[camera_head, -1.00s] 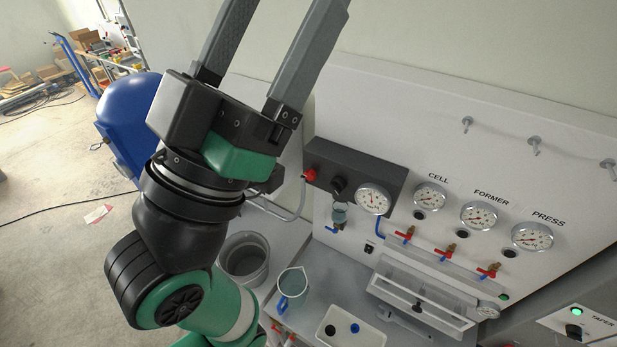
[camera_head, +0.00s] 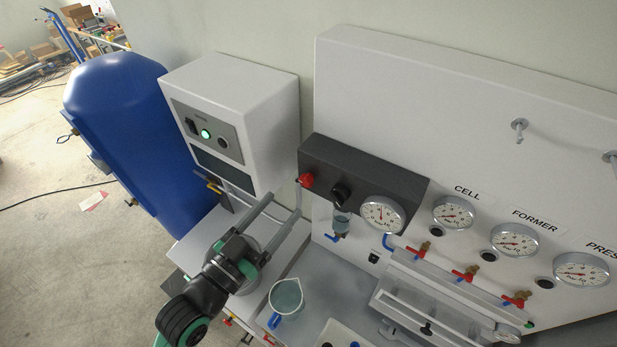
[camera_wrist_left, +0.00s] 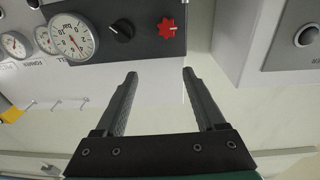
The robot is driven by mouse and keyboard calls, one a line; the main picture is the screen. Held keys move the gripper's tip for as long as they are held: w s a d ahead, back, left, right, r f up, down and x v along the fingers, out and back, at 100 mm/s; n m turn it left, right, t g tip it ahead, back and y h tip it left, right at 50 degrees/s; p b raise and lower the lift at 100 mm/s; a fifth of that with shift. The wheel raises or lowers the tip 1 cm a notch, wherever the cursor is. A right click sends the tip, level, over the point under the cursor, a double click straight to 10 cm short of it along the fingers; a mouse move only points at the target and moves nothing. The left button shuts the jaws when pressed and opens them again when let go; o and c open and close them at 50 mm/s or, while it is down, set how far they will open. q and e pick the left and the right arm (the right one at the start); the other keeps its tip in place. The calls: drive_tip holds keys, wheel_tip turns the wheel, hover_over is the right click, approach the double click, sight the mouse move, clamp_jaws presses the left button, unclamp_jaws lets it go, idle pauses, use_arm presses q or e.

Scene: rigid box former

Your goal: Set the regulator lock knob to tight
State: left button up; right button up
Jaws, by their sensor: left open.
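The dark regulator block (camera_head: 362,172) is on the white panel. It carries a red lobed knob (camera_head: 307,181), a black knob (camera_head: 342,193) with a pale mark, and a round gauge (camera_head: 382,214). I cannot tell from any label which knob is the lock. In the left wrist view the red knob (camera_wrist_left: 166,28) and black knob (camera_wrist_left: 122,30) show beyond the fingertips. My left gripper (camera_head: 282,205) is open and empty, below and left of the red knob and apart from it. The gripper also shows in the left wrist view (camera_wrist_left: 160,74). My right gripper is not in view.
A white control box (camera_head: 245,110) with a green light stands left of the regulator, beside a blue tank (camera_head: 135,130). A jug (camera_head: 287,298) stands on the bench below. Several red-handled valves (camera_head: 466,273) and gauges line the panel to the right.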

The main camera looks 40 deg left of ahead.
sight(304, 183)
use_arm(q)
wheel_tip(304, 183, down, 4)
drive_tip(key=s+g, duration=0.1)
drive_tip(key=s, duration=0.1)
drive_tip(key=w+a, duration=0.1)
drive_tip(key=w, duration=0.3)
drive_tip(key=w+a+p, duration=0.1)
drive_tip(key=w, duration=0.2)
drive_tip(key=w+a, duration=0.1)
drive_tip(key=w, duration=0.3)
drive_tip(key=shift+w+r, duration=0.25)
drive_tip(key=shift+w, duration=0.05)
drive_tip(key=shift+c, duration=0.2)
clamp_jaws()
